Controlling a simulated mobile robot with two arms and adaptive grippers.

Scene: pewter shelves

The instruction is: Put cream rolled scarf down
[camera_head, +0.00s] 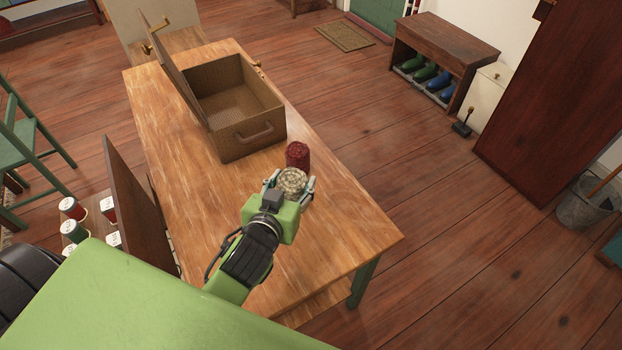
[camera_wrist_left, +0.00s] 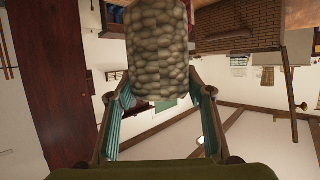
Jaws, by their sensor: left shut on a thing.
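The cream rolled scarf (camera_head: 292,181) is between the fingers of my left gripper (camera_head: 290,186), above or at the wooden table (camera_head: 340,215). Whether it touches the tabletop cannot be told. In the left wrist view the scarf (camera_wrist_left: 156,50) is a knobbly cream roll, and the fingers of my left gripper (camera_wrist_left: 158,95) close around its end. A dark red rolled item (camera_head: 298,156) is just beyond the cream scarf in the head view. My right gripper is not in view.
An open brown case (camera_head: 255,140) with a raised lid stands on the table behind the red roll. The table's right front part is clear. A green chair (camera_head: 30,145) and several spools (camera_head: 75,230) are at the left. A shoe bench (camera_head: 445,45) stands far right.

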